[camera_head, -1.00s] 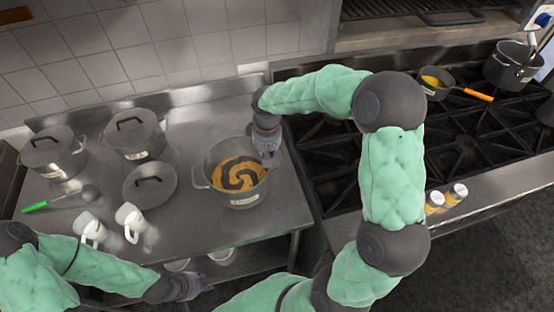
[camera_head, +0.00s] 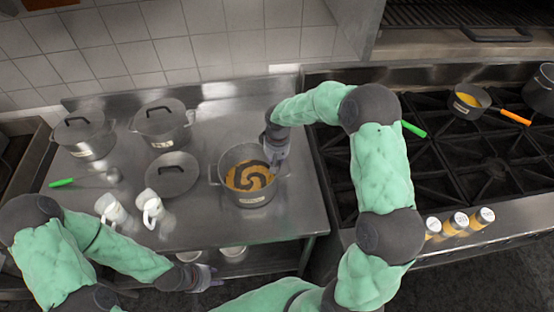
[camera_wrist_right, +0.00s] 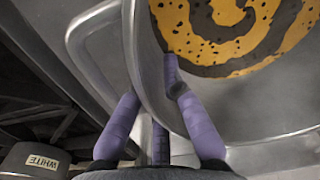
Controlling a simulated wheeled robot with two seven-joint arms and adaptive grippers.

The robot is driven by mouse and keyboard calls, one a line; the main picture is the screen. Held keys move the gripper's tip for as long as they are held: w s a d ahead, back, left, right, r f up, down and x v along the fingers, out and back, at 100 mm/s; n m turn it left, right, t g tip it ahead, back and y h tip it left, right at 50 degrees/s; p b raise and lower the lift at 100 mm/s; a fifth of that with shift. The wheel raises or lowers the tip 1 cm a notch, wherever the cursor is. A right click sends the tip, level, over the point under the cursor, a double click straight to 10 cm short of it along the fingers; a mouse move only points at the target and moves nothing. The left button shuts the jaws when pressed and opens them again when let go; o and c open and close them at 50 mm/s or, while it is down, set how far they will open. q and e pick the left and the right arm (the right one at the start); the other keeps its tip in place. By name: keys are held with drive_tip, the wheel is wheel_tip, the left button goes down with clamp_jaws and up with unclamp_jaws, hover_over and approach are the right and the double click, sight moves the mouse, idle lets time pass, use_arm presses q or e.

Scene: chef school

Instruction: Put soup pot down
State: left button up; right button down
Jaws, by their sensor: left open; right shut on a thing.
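The soup pot (camera_head: 231,194) is a grey metal pot with orange soup and a dark swirl. It is upright over the right part of the steel table (camera_head: 210,220); I cannot tell for sure whether its base touches. My right gripper (camera_head: 276,160) is shut at the pot's right side. In the right wrist view, the purple fingers (camera_wrist_right: 172,88) are at the rim and side handle of the pot (camera_wrist_right: 150,70). My left gripper (camera_head: 207,278) is open and empty, low in front of the table's front edge.
Left of the pot lie a loose lid (camera_head: 172,177), two lidded pots (camera_head: 90,147) (camera_head: 166,128), white mugs (camera_head: 152,210) and a green-handled ladle (camera_head: 62,183). The stove (camera_head: 450,150) at right holds a saucepan (camera_head: 466,103). Seasoning jars (camera_head: 458,222) stand on its front ledge.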

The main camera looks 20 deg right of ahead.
drive_tip(key=shift+w+f, duration=0.1)
drive_tip(key=shift+f, duration=0.15)
drive_tip(key=c, duration=1.4)
unclamp_jaws()
drive_tip(key=shift+f, duration=0.15)
drive_tip(key=shift+r, duration=0.3)
drive_tip(key=r, duration=0.7)
drive_tip(key=r+p, duration=0.1)
drive_tip(key=r, duration=0.3)
drive_tip(key=shift+d+r, duration=0.25)
drive_tip(key=shift+r, duration=0.1)
